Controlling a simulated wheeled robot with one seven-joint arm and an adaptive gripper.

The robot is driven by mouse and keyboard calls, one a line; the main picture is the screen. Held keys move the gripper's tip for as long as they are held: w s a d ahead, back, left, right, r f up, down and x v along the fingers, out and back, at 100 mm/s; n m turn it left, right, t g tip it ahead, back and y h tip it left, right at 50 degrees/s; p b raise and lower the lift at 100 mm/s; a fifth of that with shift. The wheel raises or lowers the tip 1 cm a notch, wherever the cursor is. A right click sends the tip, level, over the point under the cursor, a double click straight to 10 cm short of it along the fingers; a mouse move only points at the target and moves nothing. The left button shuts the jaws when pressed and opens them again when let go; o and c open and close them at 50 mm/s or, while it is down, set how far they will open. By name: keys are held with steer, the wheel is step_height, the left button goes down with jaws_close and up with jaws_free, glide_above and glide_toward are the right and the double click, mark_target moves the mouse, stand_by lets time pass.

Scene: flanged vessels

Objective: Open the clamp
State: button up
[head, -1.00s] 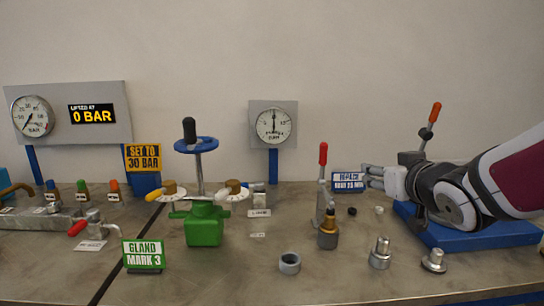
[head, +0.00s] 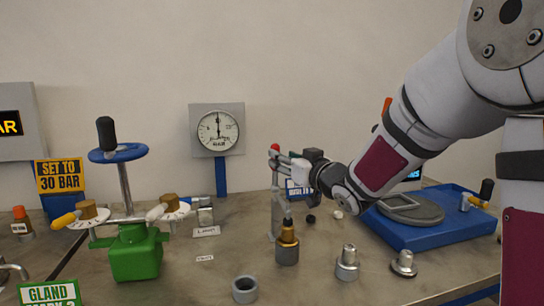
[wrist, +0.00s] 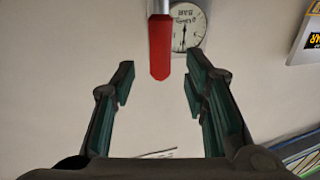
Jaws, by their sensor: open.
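The clamp (head: 275,210) is a grey upright metal piece with a red handle (head: 275,147), standing beside a brass-and-grey fitting (head: 287,244) on the bench. The handle points up. My gripper (head: 281,160) is at handle height, close to it, and partly covers it in the head view. In the wrist view my gripper (wrist: 157,82) is open and empty. The red handle (wrist: 160,47) appears in line with the gap between the fingers, seemingly just beyond the tips. I see no contact. The clamp's lower part is outside the wrist view.
A green valve body (head: 135,255) with a blue handwheel (head: 117,155) stands left. A blue base (head: 420,232) is at right, and my arm partly hides an orange handle (head: 387,104). A gauge (head: 218,130) stands behind.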

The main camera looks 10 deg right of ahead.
steer(key=shift+x, duration=2.75)
steer(key=shift+c, duration=0.6)
jaws_close()
